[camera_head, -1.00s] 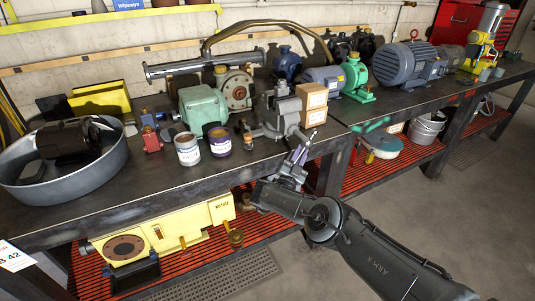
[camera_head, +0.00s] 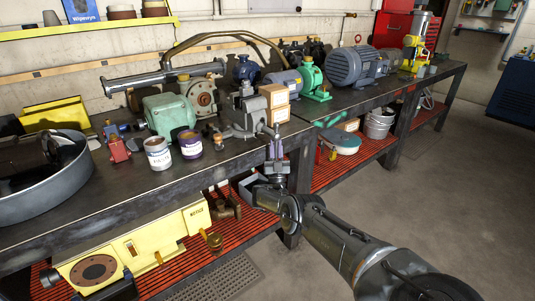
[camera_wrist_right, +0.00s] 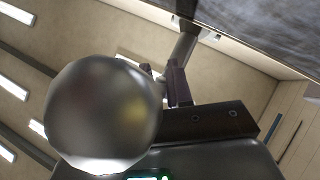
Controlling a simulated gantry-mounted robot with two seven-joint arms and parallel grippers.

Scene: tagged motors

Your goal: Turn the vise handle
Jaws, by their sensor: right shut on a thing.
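The grey vise (camera_head: 243,116) stands on the front edge of the workbench, beside a cardboard box. My right gripper (camera_head: 276,138) reaches up from below to the front of the vise, at the bench edge. It is shut on the vise handle, which it mostly hides in the head view. In the right wrist view a large shiny metal ball (camera_wrist_right: 100,115), seemingly the handle's end knob, fills the left middle, close to the camera. The dark gripper fingers (camera_wrist_right: 178,85) show behind it, by a grey metal rod (camera_wrist_right: 185,45). My left gripper is not in view.
The cardboard box (camera_head: 275,103) is close to the right of the vise. Two paint cans (camera_head: 158,155) and a green motor (camera_head: 169,115) stand to its left. A red lower shelf (camera_head: 345,172) runs under the bench. The floor at right is clear.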

